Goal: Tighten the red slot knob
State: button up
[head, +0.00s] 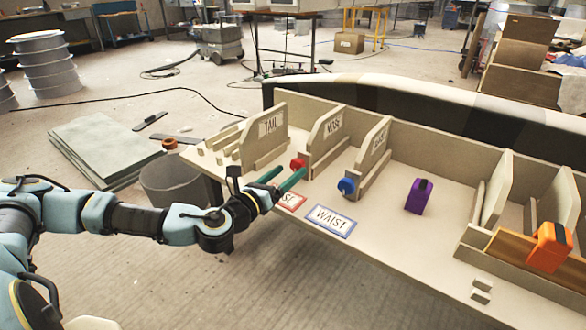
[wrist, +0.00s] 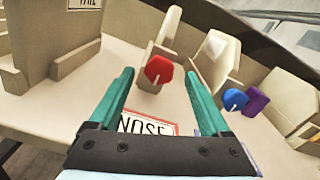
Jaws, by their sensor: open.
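The red slot knob (head: 298,164) sits at the front of the slot under the NOSE panel (head: 327,135) on the bench. In the wrist view the red knob (wrist: 158,69) shows as a faceted disc, ahead of and between my fingers. My gripper (head: 285,176) has teal fingers and is open and empty. In the wrist view my gripper (wrist: 160,75) has its fingers wide apart, with the knob beyond them. I cannot tell the exact gap to the knob. A red-framed NOSE label (wrist: 148,125) lies on the bench below the fingers.
A blue knob (head: 346,187) stands right of the red one, by another panel. A purple clamp (head: 418,196) and an orange clamp (head: 548,247) are further right. The TAIL panel (head: 268,127) stands left.

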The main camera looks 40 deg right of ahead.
aim_at(296, 164)
jog(key=shift+x, duration=1.5)
grip_shut()
